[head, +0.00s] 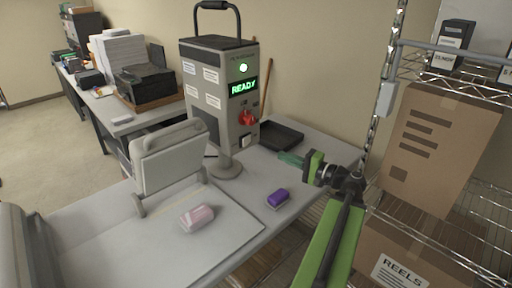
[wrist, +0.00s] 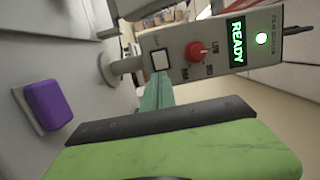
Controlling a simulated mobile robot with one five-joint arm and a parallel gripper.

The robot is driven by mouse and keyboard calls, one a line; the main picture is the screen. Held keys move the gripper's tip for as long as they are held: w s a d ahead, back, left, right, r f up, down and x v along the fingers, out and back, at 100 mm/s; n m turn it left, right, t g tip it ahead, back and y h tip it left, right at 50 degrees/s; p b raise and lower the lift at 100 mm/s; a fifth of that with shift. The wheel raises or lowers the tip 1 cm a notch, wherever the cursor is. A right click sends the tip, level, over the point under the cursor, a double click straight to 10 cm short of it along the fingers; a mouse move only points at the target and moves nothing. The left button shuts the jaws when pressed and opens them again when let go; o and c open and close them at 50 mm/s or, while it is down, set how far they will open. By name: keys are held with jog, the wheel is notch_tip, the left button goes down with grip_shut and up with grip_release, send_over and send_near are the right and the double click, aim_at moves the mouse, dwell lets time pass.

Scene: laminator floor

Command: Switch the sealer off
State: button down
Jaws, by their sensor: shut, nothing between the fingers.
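The sealer (head: 222,95) is a grey box on a stand, with a lit green READY display (head: 243,87) and a lit round light (head: 243,68). Below them are a red knob (head: 246,118) and a pale square switch (head: 245,141). The wrist view shows the panel sideways, with the READY display (wrist: 236,41), red knob (wrist: 196,52) and white square switch (wrist: 160,60). My gripper (head: 284,156) is shut and empty, its teal fingers right of the sealer's lower panel. In the wrist view my gripper (wrist: 158,82) points toward the switch; I cannot tell whether it touches.
A black tray (head: 281,136) sits behind my fingers. A grey hinged plate (head: 168,155) stands left of the sealer. A chain (head: 376,100) and wire shelving with boxes (head: 440,145) are at right.

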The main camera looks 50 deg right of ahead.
aim_at(246, 142)
jog(key=w, duration=0.4)
jog(key=w+a, duration=0.1)
jog(key=w, duration=0.9)
jog(key=shift+a, duration=0.4)
jog(key=shift+s, duration=0.1)
jog(key=shift+d, duration=0.1)
